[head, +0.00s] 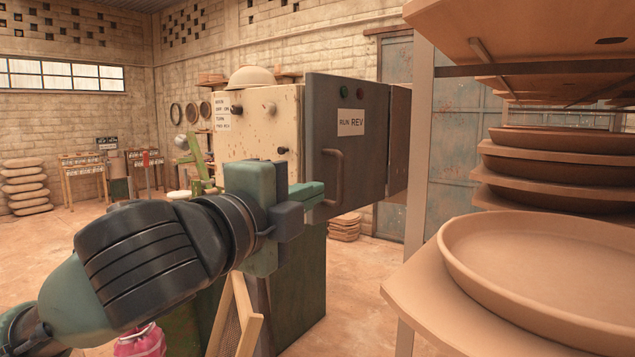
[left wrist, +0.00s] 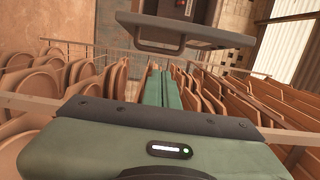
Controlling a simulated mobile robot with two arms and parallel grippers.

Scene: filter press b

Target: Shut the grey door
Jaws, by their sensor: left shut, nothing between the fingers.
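The grey door (head: 372,142) is a dark panel with a "RUN REV" label, on the right of a cream box (head: 262,122). Its left edge overlaps the box; how wide it stands open I cannot tell. A bar handle (head: 340,178) is near its left edge. In the left wrist view the door (left wrist: 230,37) shows nearly edge-on at the top, with the handle (left wrist: 160,46) below. My left gripper (head: 318,190) is shut and empty, its fingertips beside the handle's lower part; contact is unclear. It also shows in the left wrist view (left wrist: 162,74). My right gripper is not in view.
A rack with clay dishes (head: 540,245) stands close on the right, its post (head: 415,190) near the door. A green stand (head: 305,290) is under the box, with a wooden frame (head: 245,325) in front. Open floor (head: 70,250) lies to the left.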

